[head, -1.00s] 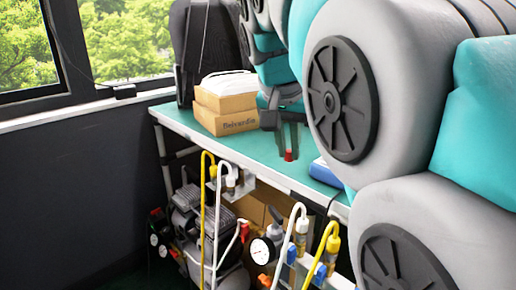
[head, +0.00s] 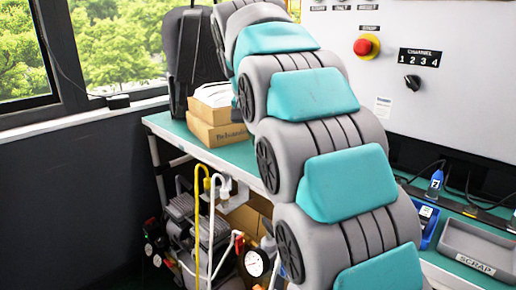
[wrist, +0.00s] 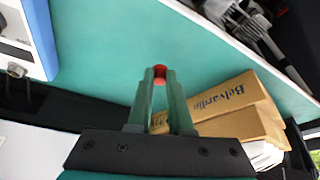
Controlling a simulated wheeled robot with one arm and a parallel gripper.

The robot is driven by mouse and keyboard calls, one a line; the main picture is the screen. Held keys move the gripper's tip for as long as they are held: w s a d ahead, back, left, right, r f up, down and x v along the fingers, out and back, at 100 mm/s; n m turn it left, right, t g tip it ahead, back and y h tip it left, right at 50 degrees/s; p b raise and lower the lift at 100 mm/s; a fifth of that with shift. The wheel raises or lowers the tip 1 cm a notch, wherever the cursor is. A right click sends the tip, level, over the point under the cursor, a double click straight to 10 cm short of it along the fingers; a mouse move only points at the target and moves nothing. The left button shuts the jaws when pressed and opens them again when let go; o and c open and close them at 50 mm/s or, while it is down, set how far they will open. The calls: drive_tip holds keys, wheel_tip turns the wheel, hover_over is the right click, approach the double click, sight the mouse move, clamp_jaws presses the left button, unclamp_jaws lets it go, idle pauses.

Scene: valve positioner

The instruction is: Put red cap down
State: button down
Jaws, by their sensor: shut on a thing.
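The red cap (wrist: 159,71) shows in the wrist view between the tips of my gripper (wrist: 160,76). My gripper is shut on it. Behind and around the cap is the green top of the bench (wrist: 100,45); I cannot tell whether the cap touches it. In the head view my arm hides the gripper and the cap. The bench (head: 185,137) runs behind my arm there.
A grey SCRAP tray (head: 478,248) and blue bin (head: 428,222) stand at right.

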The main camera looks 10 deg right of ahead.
drive_tip(key=shift+w, duration=0.2)
drive_tip(key=shift+f, duration=1.8)
drive_tip(key=shift+f, duration=0.1)
drive_tip(key=c, duration=0.8)
unclamp_jaws()
drive_tip(key=shift+c, duration=0.2)
drive_tip(key=shift+r, duration=0.25)
drive_tip(key=p+v, duration=0.1)
drive_tip(key=v, duration=1.1)
